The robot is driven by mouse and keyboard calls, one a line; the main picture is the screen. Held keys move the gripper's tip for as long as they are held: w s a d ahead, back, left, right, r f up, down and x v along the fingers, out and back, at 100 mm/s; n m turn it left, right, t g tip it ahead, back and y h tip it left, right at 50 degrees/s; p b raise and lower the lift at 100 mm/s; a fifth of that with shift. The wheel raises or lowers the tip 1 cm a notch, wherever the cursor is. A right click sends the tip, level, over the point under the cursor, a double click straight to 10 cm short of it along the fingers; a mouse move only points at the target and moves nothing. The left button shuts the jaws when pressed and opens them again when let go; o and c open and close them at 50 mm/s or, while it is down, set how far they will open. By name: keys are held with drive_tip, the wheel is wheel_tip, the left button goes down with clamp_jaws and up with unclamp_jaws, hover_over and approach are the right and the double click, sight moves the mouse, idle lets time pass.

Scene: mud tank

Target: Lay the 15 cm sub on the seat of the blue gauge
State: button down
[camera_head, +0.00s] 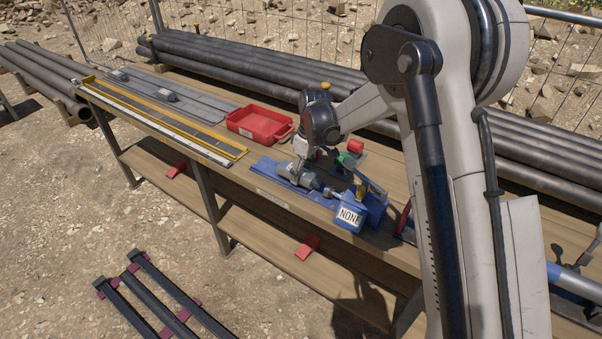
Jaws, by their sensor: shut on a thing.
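The blue gauge (264,166) lies on the workbench, with a box at its right end bearing a white "NONE" label (350,214). My gripper (303,168) reaches down over the gauge, left of the labelled box. It is shut on a short grey metal cylinder (307,180) that looks like the 15 cm sub. The sub is over or on the gauge's seat; I cannot tell whether it touches. My gripper and wrist hide part of the sub and the seat.
A red tray (258,124) stands behind and left of the gauge. A long yellow-edged rack (160,120) fills the bench's left end. A green part and a red part (355,146) sit just behind the gauge. Long dark pipes (240,65) lie behind the bench.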

drive_tip(key=shift+f, duration=0.25)
drive_tip(key=c, duration=0.6)
unclamp_jaws()
drive_tip(key=shift+r, duration=0.15)
drive_tip(key=shift+r+p, duration=1.2)
drive_tip(key=shift+r, duration=2.2)
